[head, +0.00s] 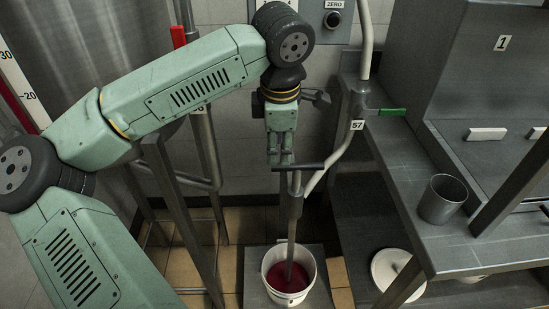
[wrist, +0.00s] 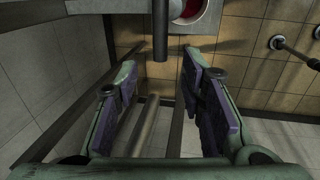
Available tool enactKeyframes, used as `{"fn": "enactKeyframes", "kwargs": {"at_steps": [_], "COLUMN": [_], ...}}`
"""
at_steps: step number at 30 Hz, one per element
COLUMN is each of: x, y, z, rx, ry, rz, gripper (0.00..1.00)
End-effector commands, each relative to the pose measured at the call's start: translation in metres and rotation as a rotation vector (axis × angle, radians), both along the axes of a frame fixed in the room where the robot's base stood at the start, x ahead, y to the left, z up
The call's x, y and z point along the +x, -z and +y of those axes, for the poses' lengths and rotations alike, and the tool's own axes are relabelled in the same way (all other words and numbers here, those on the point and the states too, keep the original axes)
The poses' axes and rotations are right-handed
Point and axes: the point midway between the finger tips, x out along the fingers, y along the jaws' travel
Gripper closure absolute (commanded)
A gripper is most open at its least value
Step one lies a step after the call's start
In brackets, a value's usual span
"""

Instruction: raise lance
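The lance (head: 292,220) is a grey tube with a dark crossbar handle (head: 310,166) on top. It stands nearly upright, its lower end hidden in red liquid in a white bucket (head: 267,281). My gripper (head: 280,158) points down just above the handle's left end in the head view; I cannot tell whether they touch. In the wrist view my gripper (wrist: 158,65) is open, with nothing clearly held between its fingers. A dark bar (wrist: 160,18), apparently the handle, enters from the top edge beyond the fingertips. The bucket rim (wrist: 211,22) is partly visible beside it.
A pale hose (head: 365,45) runs down past a bracket marked 57 (head: 357,125) with a green lever (head: 392,112), then to the lance. A steel bench (head: 435,235) with a metal cup (head: 443,200) stands right. Metal frame legs (head: 180,215) stand left.

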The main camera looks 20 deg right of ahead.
Motion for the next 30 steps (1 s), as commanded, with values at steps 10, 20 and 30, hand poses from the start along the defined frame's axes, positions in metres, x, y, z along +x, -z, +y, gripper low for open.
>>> {"fn": "enactKeyframes", "kwargs": {"at_steps": [10, 20, 30], "x": [0.009, 0.011, 0.011], "y": [0.052, 0.061, 0.060], "z": [-0.003, -0.004, -0.004], "rx": [-0.003, -0.004, -0.004], "ry": [0.002, 0.002, 0.001], "rz": [0.003, 0.001, 0.001], "gripper": [0.64, 0.64, 0.82]}}
